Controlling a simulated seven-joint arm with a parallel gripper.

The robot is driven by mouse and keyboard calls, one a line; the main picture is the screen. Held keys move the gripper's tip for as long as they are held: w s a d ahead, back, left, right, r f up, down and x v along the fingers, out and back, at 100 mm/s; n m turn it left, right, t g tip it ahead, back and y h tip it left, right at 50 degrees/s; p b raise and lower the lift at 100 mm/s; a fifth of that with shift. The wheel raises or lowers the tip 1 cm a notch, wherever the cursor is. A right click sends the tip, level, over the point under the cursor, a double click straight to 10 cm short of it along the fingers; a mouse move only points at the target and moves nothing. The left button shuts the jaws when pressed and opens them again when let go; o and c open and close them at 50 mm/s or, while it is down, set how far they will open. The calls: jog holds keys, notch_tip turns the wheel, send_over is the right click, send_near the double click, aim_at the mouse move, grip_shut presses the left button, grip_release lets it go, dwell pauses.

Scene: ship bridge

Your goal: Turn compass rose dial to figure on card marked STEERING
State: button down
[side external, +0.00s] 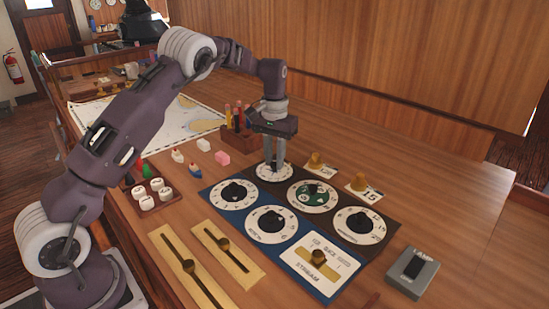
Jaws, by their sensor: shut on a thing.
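My gripper (274,167) points straight down at the far dial (260,175) on the dark panel. Its fingers are shut on that dial's knob, which they mostly hide. A dial with a green patterned centre (312,196) sits just nearer and to the right, apart from the fingers; I cannot tell for sure which dial bears the compass rose. Two small cards lie behind the panel under brass pieces: one card (328,174) has a figure too small to read surely, the other card (372,194) seems to read 15. The word STEERING is not legible on either.
Other black-knobbed dials (233,195) surround the gripped one. A STREAM plate (318,268), brass sliders (190,265) and a LAMP switch box (412,273) lie nearer. A wooden pen holder (238,137) stands close behind the gripper. Small blocks (222,157) lie to its left. The table's right side is clear.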

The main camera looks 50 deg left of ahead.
aim_at(275, 163)
jog(key=shift+r, duration=0.1)
dwell(0.4)
jog(key=c, duration=1.3)
grip_release()
jog(key=shift+o, duration=0.2)
notch_tip(275, 163, up, 6)
jog(key=shift+r, duration=0.7)
jog(key=s+d+r+m+t, duration=0.1)
jog(key=s+d+r, duration=0.3)
jog(key=s+r, duration=0.35)
jog(key=s+d+r+t, duration=0.2)
jog(key=s+d+r, duration=0.2)
jog(key=s+r, duration=0.3)
jog(key=s+d+f+m+t, duration=0.1)
jog(key=s+d+f, duration=0.1)
jog(key=s, duration=0.8)
jog(key=s+d+f+m+t, duration=0.1)
jog(key=s+f, duration=0.3)
jog(key=s, duration=0.7)
jog(key=shift+s+d+m+t, duration=0.2)
jog(key=shift+d+m+t, duration=0.1)
jog(key=shift+d, duration=0.5)
